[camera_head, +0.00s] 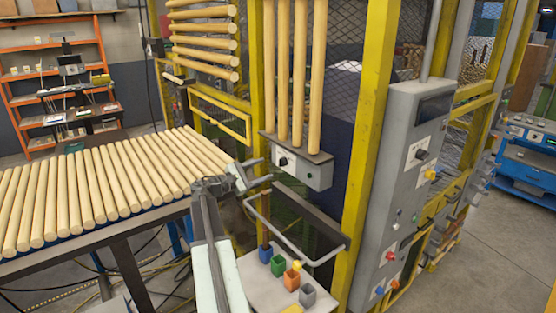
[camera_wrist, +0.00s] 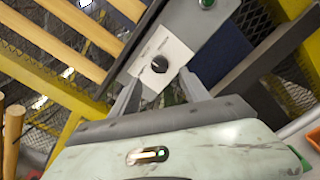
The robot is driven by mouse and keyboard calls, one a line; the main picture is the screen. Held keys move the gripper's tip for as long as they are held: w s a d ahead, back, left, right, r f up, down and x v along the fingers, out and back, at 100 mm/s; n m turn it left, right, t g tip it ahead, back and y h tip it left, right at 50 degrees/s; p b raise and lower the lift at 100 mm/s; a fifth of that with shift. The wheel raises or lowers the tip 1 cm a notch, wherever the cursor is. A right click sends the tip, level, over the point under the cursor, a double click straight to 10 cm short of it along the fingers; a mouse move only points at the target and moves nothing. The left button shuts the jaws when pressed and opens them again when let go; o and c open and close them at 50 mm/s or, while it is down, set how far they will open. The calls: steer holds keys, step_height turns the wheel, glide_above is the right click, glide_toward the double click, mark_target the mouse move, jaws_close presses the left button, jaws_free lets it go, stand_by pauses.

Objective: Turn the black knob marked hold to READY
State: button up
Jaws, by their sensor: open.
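A black knob (camera_wrist: 159,65) sits on a white plate (camera_wrist: 172,47) on a small grey box; the plate's lettering is too small to read. In the head view the same knob (camera_head: 283,161) is on the box (camera_head: 306,175) below the upright dowels. My gripper (camera_wrist: 160,92) is open, its two fingers apart, with the knob ahead between their lines and not touched. In the head view my gripper (camera_head: 264,171) is just left of the box. Which mark the knob points at cannot be told.
A green button (camera_wrist: 207,3) is on the same box. A tall grey cabinet (camera_head: 400,200) at right carries another dark knob (camera_head: 421,154) and coloured buttons. A bent grey rail (camera_head: 290,245) and a small table (camera_head: 255,285) with coloured cups are below. Dowels (camera_head: 100,185) lie at left.

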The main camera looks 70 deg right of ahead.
mark_target(282, 162)
steer(key=x, duration=0.7)
steer(key=shift+d, duration=0.25)
steer(key=shift+s, duration=0.1)
jaws_close()
